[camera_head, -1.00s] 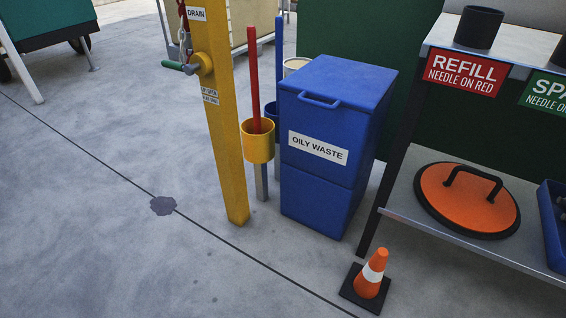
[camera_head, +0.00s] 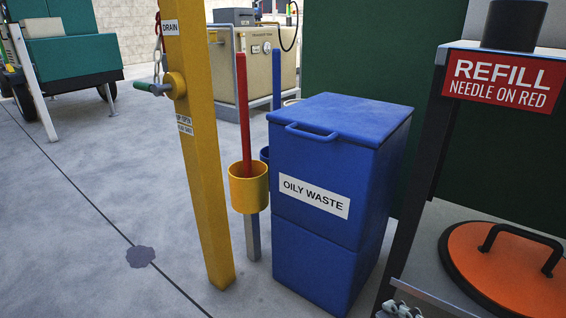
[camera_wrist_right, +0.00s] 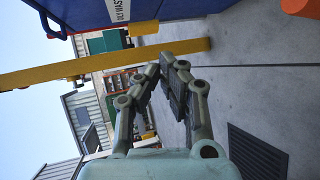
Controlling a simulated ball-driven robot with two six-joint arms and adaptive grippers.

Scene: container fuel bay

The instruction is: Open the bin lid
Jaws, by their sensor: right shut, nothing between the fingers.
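The blue oily-waste bin (camera_head: 315,245) stands on the floor in the middle of the head view. Its blue lid (camera_head: 345,115) is closed, with a bar handle (camera_head: 312,133) along the front edge. The white label faces me. Part of the bin also shows turned sideways at the top of the right wrist view (camera_wrist_right: 92,12). My right gripper (camera_head: 402,311) just enters at the bottom edge of the head view, low and right of the bin, apart from it. In the right wrist view its fingers (camera_wrist_right: 167,66) are shut and empty. My left gripper is out of view.
A yellow post (camera_head: 200,160) and a yellow cup (camera_head: 248,188) with a red rod stand left of the bin. A shelf unit with a red refill sign (camera_head: 503,83) and an orange round cover (camera_head: 515,268) is at right. The floor at left is open.

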